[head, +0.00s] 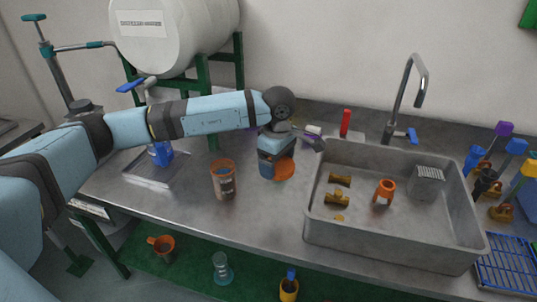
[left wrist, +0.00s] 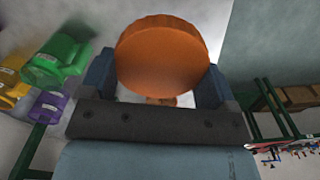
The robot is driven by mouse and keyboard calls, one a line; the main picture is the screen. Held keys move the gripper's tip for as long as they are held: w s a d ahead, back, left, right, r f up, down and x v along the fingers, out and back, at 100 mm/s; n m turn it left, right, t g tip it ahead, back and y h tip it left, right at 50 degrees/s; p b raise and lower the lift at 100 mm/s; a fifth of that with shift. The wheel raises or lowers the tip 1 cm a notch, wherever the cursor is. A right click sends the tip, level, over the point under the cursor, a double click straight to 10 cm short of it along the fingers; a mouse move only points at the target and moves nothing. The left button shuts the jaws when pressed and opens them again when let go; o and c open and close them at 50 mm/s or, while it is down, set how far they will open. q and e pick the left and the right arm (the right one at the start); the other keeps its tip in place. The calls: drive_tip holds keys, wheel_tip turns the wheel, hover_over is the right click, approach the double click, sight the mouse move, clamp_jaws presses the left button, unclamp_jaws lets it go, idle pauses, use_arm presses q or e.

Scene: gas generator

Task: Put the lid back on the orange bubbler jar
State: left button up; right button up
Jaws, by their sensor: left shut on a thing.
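The orange bubbler jar (head: 223,182) stands upright on the steel counter, left of the sink, with a pale label on its side and an orange rim. No lid shows on it. My left gripper (head: 283,168) is shut on the round orange lid (head: 286,170), right of the jar and apart from it. In the left wrist view the lid (left wrist: 162,55) sits between the two fingers of my left gripper (left wrist: 160,80), its flat round face toward the camera. My right gripper is not in view.
The sink (head: 320,200) right of the gripper holds small brass-coloured parts and an orange ring-like piece (head: 384,190). A metal tray (head: 150,170) with a blue bottle (head: 160,153) is left of the jar. Bare counter lies between jar and gripper. A faucet (head: 405,95) rises behind the sink.

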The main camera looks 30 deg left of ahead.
sight(289, 169)
use_arm(q)
drive_tip(key=m, duration=0.2)
drive_tip(key=d+m, duration=0.1)
drive_tip(key=m, duration=0.3)
drive_tip(key=shift+d+f, duration=0.35)
drive_tip(key=m, duration=0.3)
drive_tip(key=shift+s+d+f, duration=0.1)
drive_tip(key=shift+d+f, duration=0.05)
drive_tip(key=shift+d, duration=0.25)
drive_tip(key=m, duration=0.2)
drive_tip(key=d+m, duration=0.1)
drive_tip(key=m, duration=0.1)
drive_tip(key=shift+d+f, duration=0.1)
drive_tip(key=shift+f, duration=0.1)
drive_tip(key=m, duration=0.2)
drive_tip(key=d+m, duration=0.1)
drive_tip(key=m, duration=0.1)
drive_tip(key=shift+s+f, duration=0.15)
drive_tip(key=shift+f, duration=0.05)
